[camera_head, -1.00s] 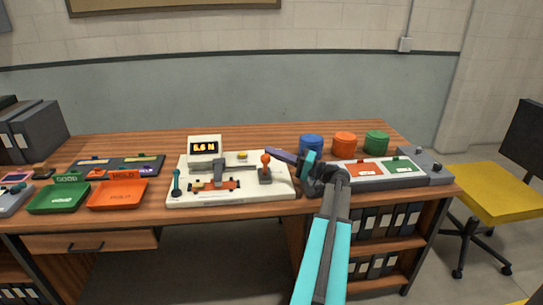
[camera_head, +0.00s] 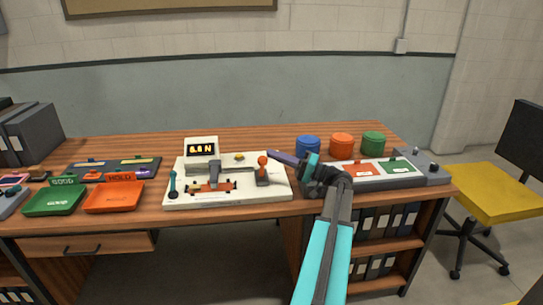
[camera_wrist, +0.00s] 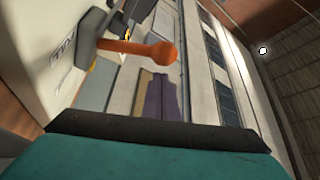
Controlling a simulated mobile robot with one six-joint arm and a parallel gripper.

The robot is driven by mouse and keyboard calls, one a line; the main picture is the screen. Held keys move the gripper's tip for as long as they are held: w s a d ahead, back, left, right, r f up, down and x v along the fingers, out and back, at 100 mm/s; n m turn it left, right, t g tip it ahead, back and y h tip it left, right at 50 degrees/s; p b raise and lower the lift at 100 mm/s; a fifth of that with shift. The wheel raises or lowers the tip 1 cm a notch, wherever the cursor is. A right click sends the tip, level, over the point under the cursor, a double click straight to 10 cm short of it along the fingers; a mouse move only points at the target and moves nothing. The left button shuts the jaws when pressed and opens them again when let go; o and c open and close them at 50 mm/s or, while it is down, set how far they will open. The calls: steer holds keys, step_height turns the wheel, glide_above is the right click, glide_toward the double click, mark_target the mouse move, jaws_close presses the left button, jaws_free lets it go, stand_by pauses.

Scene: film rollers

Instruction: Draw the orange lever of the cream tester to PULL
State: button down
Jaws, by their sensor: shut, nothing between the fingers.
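The cream tester (camera_head: 210,197) stands on the desk, with a small display (camera_head: 201,149) at its back left. Its orange lever (camera_head: 262,161) rises at the right end, with a round knob on top, and looks roughly upright.
Green (camera_head: 55,200) and orange (camera_head: 115,197) trays stand left of the tester. Blue (camera_head: 307,147), orange (camera_head: 341,145) and green (camera_head: 373,143) round containers stand at the back right. A grey panel (camera_head: 425,175) lies right of my wrist. The desk behind the tester is clear.

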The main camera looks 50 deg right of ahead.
steer(key=r+v, duration=0.2)
steer(key=v, duration=0.9)
steer(key=shift+s+r, duration=0.25)
steer(key=shift+s, duration=0.15)
steer(key=shift+d, duration=0.15)
